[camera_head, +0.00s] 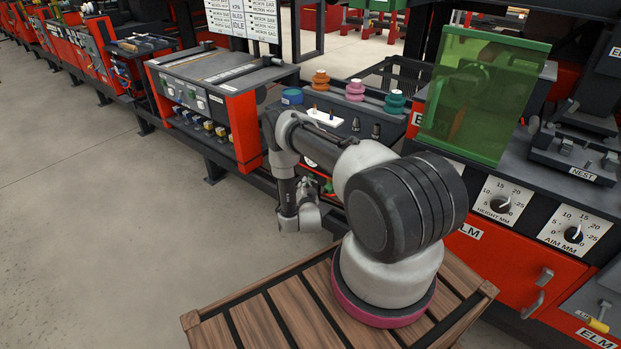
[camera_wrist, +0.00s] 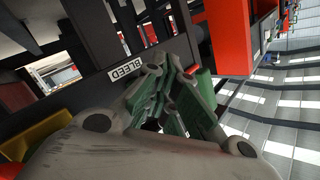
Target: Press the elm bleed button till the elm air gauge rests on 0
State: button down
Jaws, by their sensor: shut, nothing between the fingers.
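The BLEED label (camera_wrist: 126,70) shows sideways on a dark panel in the wrist view, just left of my fingertips. My gripper (camera_wrist: 168,80), with green finger parts, is shut and empty, its tips close to that panel. A small red spot (camera_wrist: 192,70) shows by the tips; I cannot tell whether it is the bleed button or whether they touch. In the head view the gripper is mostly hidden by my arm, low at the bench front. A white dial edge (camera_head: 310,163) shows partly behind my arm; I cannot tell whether it is the elm air gauge, and no reading is visible.
A bench with coloured knobs (camera_head: 355,90) stands behind my arm. A green transparent guard (camera_head: 482,92), HEIGHT dial (camera_head: 501,204) and AIM dial (camera_head: 573,236) are at right, above a red cabinet (camera_head: 510,262). The grey floor (camera_head: 110,210) at left is clear.

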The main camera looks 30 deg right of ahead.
dwell(0.3)
jog(key=shift+w+d, duration=0.15)
jog(key=shift+d, duration=0.25)
jog(key=shift+w+d, duration=0.2)
jog(key=shift+d, duration=0.25)
dwell(0.7)
jog(key=shift+a, duration=0.15)
jog(key=shift+s+a, duration=0.35)
jog(key=shift+a, duration=0.35)
jog(key=shift+a, duration=0.1)
jog(key=shift+s+a, duration=0.3)
jog(key=shift+a, duration=0.45)
jog(key=shift+s+a, duration=0.25)
jog(key=shift+a, duration=0.5)
jog(key=shift+s+a, duration=0.3)
jog(key=shift+a, duration=0.45)
